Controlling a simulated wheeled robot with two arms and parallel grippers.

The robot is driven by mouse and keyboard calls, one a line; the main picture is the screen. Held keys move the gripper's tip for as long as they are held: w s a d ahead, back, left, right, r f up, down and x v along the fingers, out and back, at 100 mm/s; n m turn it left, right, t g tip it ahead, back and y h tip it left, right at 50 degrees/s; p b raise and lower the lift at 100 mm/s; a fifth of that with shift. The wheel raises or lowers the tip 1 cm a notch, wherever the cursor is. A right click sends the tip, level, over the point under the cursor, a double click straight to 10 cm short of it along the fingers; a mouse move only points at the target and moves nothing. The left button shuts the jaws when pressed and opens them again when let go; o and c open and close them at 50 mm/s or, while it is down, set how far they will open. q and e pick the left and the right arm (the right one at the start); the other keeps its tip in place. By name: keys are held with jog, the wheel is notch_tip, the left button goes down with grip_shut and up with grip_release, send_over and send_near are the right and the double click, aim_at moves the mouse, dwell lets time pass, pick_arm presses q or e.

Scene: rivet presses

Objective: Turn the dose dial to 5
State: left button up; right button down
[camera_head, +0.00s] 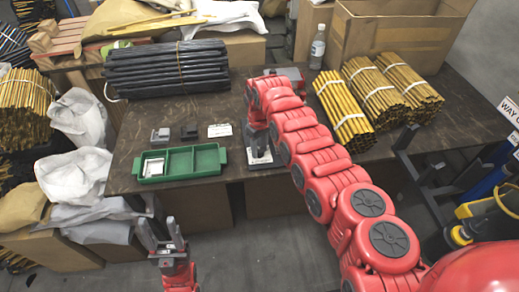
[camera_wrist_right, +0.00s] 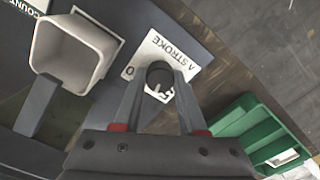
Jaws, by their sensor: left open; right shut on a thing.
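The dose dial (camera_wrist_right: 160,71) is a small dark round knob on a white plate (camera_wrist_right: 185,60) in the right wrist view. The plate carries printed "A STROKE", a "0" and a partly covered "5". My right gripper (camera_wrist_right: 160,78) is shut on the dial, one finger on each side. My left gripper (camera_head: 162,234) is open and empty, in front of the table's near edge.
A green divided tray (camera_head: 222,160) stands left of the dial's station. Two small grey blocks (camera_head: 160,135) and a white card (camera_head: 219,130) lie behind it. A pale square cup (camera_wrist_right: 75,50) is close beside the right gripper.

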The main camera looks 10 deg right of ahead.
aim_at(259, 149)
jog(key=n+b, duration=0.2)
jog(key=n, duration=0.3)
jog(key=shift+n, duration=0.4)
dwell(0.3)
jog(key=shift+c, duration=2.3)
grip_release()
notch_tip(259, 149, up, 18)
jog(key=shift+f, duration=0.25)
